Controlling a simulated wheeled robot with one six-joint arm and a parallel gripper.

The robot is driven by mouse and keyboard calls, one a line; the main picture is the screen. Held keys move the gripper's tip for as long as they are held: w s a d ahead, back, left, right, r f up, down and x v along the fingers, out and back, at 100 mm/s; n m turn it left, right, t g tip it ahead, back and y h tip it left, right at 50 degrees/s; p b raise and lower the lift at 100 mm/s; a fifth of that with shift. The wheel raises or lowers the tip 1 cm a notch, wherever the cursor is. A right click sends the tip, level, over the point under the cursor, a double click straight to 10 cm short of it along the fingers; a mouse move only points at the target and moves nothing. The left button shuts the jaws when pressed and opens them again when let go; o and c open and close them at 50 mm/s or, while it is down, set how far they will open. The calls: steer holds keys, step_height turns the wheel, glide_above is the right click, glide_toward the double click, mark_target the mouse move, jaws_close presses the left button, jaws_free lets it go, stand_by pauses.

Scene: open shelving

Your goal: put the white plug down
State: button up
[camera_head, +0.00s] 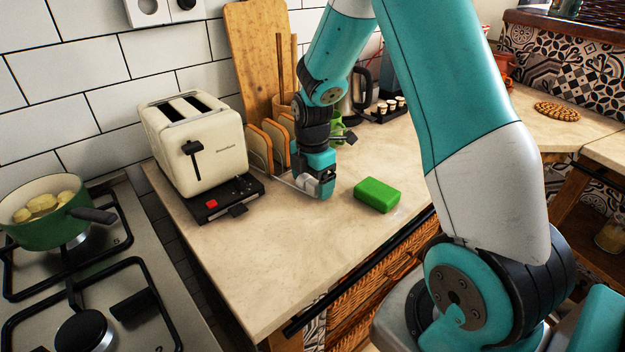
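My gripper (317,190) points down close above or at the worktop (270,265), between the bread rack and the green sponge. A small pale grey-white piece (306,182) shows at the left of its tip. I cannot tell whether this is the white plug or part of the gripper. No other white plug can be made out on the worktop. The fingertips are too small and too hidden to show whether they are open or shut.
A cream toaster (202,148) and a rack with bread slices (262,147) stand left of my gripper. A green sponge (377,195) lies to its right. A kettle (358,92) and a dark tray of small jars (384,111) stand behind. The front worktop is clear.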

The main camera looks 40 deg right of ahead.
step_height(320, 180, up, 12)
steer(key=s+a+r+m+y, duration=0.1)
steer(key=s+a+r+m, duration=0.25)
steer(key=a, duration=0.35)
steer(key=s+a+r+m+y, duration=0.1)
steer(key=s+a+r+m, duration=0.1)
steer(key=s+a, duration=0.4)
steer(key=s+a+r+m+y, duration=0.1)
steer(key=s+a+m+y, duration=0.1)
steer(key=s+a+m, duration=0.4)
steer(key=s+a, duration=0.4)
steer(key=s, duration=0.3)
steer(key=shift+a+p, duration=0.15)
steer(key=shift+p, duration=0.2)
steer(key=shift+r, duration=0.15)
step_height(320, 180, up, 2)
steer(key=shift+r+p, duration=0.1)
steer(key=shift+p, duration=1.1)
